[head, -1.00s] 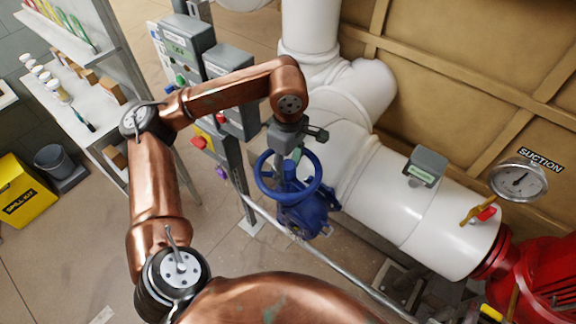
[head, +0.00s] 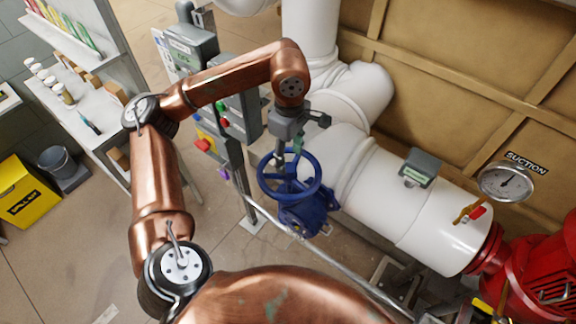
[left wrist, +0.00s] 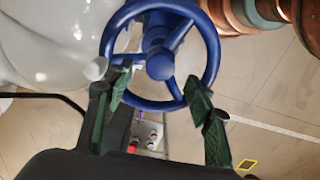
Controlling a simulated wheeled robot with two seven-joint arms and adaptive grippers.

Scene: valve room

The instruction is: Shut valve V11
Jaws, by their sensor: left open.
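A blue valve with a round spoked handwheel (head: 289,193) stands in front of the white pipe in the head view. No V11 tag is readable on it. My left gripper (head: 302,141) is just above the wheel's far side, its fingers spread. In the left wrist view the wheel (left wrist: 160,64) lies ahead, with its near rim between the open fingers (left wrist: 160,93) in the picture. I cannot tell whether a finger touches the rim. Part of the valve body is hidden behind the wheel. My right gripper is not in view.
A grey control panel with buttons (head: 237,110) stands close left of the valve. A metal rail (head: 335,262) runs in front. A shelf (head: 85,100) and yellow box (head: 30,192) are left.

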